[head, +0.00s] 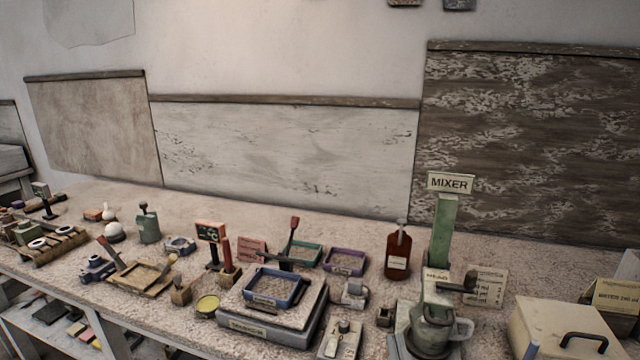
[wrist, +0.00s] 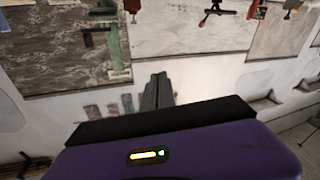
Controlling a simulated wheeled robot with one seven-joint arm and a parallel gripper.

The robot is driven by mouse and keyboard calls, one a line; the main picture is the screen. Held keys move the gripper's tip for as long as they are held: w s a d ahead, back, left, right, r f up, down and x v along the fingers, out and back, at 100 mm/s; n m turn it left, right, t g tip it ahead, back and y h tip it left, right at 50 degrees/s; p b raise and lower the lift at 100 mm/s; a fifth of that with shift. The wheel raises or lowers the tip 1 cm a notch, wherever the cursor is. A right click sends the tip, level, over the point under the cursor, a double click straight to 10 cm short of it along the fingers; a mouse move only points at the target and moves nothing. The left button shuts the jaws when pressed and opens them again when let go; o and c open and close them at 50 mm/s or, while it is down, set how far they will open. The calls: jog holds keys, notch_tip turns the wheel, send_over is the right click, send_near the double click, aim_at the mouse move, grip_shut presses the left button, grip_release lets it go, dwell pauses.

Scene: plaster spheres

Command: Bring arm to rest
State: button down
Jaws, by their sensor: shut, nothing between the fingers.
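My gripper (wrist: 157,90) shows only in the wrist view, as two dark grey fingers side by side, closed together with nothing between them. A dark bar and a purple housing with a small lit indicator fill the bottom of that view. The fingers touch nothing that I can see. Behind them is a pale wall with several small grey and brown patches. The head view shows no part of my arm or gripper.
In the head view, a long speckled bench (head: 375,290) is crowded with a scale (head: 262,328) bearing a blue tray (head: 274,289), a green mixer (head: 440,235), a brown bottle (head: 397,255) and a cream box (head: 565,332). Its back strip by the wall is clearer.

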jog(key=s+d+f+g, duration=0.1)
jog(key=s+d+f, duration=0.2)
jog(key=s, duration=0.7)
jog(key=s+d+f+m+g, duration=0.1)
jog(key=s+d+f, duration=0.2)
jog(key=s+f, duration=0.3)
jog(key=s+d+f+m+g, duration=0.1)
jog(key=s+f, duration=0.4)
jog(key=s, duration=1.1)
jog(key=shift+d+f+g+y, duration=0.25)
jog(key=shift+d+g, duration=0.25)
jog(key=shift+d, duration=0.45)
